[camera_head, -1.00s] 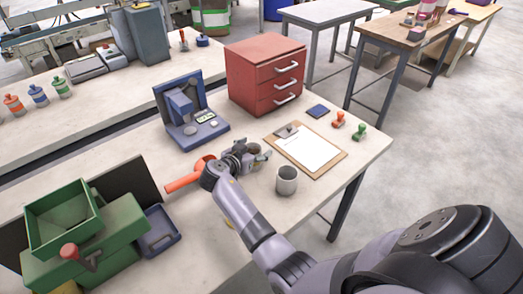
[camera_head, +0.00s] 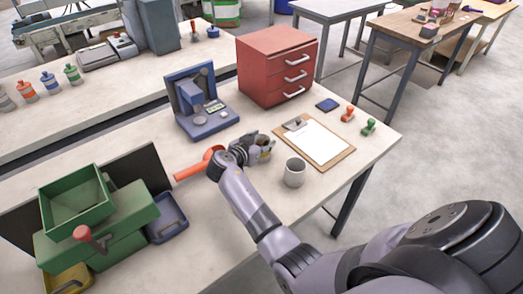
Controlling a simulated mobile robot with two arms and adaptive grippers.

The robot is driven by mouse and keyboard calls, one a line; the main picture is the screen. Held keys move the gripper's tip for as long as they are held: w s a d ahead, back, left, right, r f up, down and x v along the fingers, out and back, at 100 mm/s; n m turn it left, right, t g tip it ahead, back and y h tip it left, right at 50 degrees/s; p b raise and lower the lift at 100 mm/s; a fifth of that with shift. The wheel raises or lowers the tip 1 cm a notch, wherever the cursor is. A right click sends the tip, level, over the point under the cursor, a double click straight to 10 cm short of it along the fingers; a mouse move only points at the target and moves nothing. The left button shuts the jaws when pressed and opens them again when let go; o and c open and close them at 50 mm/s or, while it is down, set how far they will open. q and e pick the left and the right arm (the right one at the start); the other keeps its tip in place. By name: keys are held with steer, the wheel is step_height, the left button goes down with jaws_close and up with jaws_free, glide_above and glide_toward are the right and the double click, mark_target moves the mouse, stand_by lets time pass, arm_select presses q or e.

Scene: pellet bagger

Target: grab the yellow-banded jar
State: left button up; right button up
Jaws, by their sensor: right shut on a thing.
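My right gripper (camera_head: 260,151) is at the middle of the near workbench, between the orange scoop and the clipboard. It is shut on a small greyish jar, mostly hidden by the fingers and wrist. I cannot clearly make out a yellow band on it, nor whether it still touches the bench. No other yellow-banded jar shows clearly. My left gripper is not in view.
A grey mug (camera_head: 294,173) stands close to the right of my gripper. An orange scoop (camera_head: 196,168) lies to its left. A clipboard (camera_head: 318,143), a blue device (camera_head: 205,118) and a red drawer cabinet (camera_head: 276,72) are behind. A green hopper (camera_head: 78,206) stands left.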

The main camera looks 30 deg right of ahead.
steer(key=c, duration=0.4)
steer(key=shift+r, duration=0.1)
steer(key=shift+c, duration=0.4)
